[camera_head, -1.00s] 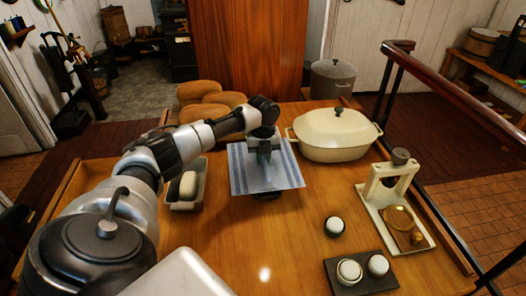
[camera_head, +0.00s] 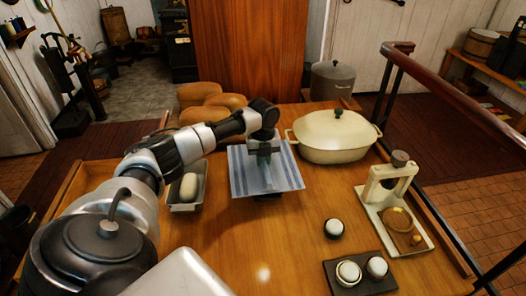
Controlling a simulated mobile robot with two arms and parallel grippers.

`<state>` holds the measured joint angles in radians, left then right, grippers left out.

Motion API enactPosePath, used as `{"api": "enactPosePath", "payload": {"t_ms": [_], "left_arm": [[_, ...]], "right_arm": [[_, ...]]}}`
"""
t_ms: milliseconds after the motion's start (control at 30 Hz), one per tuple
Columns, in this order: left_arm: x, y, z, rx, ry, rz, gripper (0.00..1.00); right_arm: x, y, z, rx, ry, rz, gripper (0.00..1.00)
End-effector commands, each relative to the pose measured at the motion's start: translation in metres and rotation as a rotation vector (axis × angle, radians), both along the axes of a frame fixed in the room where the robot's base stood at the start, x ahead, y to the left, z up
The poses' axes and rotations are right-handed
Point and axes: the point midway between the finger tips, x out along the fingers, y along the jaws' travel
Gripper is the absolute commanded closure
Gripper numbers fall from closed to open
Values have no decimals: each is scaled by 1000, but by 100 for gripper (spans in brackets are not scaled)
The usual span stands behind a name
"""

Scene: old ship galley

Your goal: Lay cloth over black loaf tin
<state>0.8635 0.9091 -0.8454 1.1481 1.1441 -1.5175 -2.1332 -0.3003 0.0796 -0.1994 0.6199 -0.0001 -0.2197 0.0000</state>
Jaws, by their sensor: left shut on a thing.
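A blue-and-white striped cloth (camera_head: 240,178) is spread out nearly flat in the middle of the wooden table, behind its centre. My left gripper (camera_head: 265,157) points down at the cloth's middle and is shut on it. A small dark edge (camera_head: 268,196) shows under the cloth's front side; it may be the black loaf tin, but the cloth hides the rest. I cannot tell whether the cloth rests on it or hangs just above. My right gripper is not in view.
A grey tin with pale dough (camera_head: 188,188) stands left of the cloth. Several brown loaves (camera_head: 212,97) lie behind. A cream lidded pot (camera_head: 334,136) is close on the right. A cream press (camera_head: 393,205) and a dark tray (camera_head: 341,284) with round jars stand front right.

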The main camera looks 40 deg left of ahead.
Motion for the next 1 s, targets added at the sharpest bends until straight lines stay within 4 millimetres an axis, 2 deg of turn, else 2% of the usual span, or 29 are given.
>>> {"api": "enactPosePath", "payload": {"t_ms": [967, 1000], "left_arm": [[-2, -1, -13, -1, 7, -2, 100], [-2, -1, -13, -1, 7, -2, 82]], "right_arm": [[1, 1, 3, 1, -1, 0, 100], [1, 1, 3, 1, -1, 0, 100]]}}
